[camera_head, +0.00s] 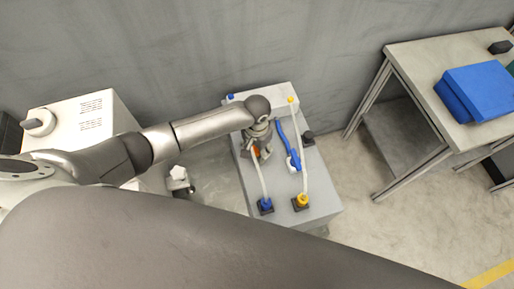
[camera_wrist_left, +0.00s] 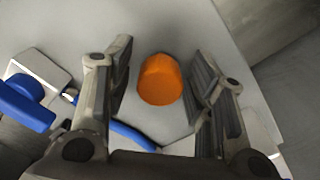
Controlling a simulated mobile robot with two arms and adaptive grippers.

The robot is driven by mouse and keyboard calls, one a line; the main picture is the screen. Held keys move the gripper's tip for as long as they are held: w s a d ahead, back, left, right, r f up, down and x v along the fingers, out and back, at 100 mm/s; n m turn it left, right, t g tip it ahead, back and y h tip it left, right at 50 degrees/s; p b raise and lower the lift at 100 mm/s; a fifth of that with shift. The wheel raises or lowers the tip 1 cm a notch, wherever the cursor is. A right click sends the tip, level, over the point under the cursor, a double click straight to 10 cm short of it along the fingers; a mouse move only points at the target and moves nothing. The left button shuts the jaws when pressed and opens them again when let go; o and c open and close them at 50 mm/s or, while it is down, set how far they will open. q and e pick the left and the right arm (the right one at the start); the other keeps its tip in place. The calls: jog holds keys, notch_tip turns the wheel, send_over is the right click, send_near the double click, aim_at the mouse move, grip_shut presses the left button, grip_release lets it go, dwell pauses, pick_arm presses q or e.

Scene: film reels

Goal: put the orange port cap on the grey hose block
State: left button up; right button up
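The orange port cap (camera_wrist_left: 160,80) sits on a light grey surface in the left wrist view, between the two spread fingers of my left gripper (camera_wrist_left: 162,95), with a gap on each side. In the head view only a sliver of orange (camera_head: 256,151) shows beside my left gripper (camera_head: 258,150), which points down over the grey bench top (camera_head: 285,195). A small dark grey block (camera_head: 308,138) stands at the bench's right edge; I cannot tell if it is the grey hose block. My right gripper cannot be made out.
Pale hoses run along the bench to a blue fitting (camera_head: 266,205) and a yellow fitting (camera_head: 302,200) at the front. A blue tool-like piece (camera_head: 288,145) lies right of the gripper. A table (camera_head: 425,60) with a blue case (camera_head: 480,92) stands at the right.

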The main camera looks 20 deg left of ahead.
pick_arm(q)
notch_tip(320, 180, up, 12)
jog(key=p, duration=0.1)
jog(key=shift+r, duration=0.15)
dwell(0.5)
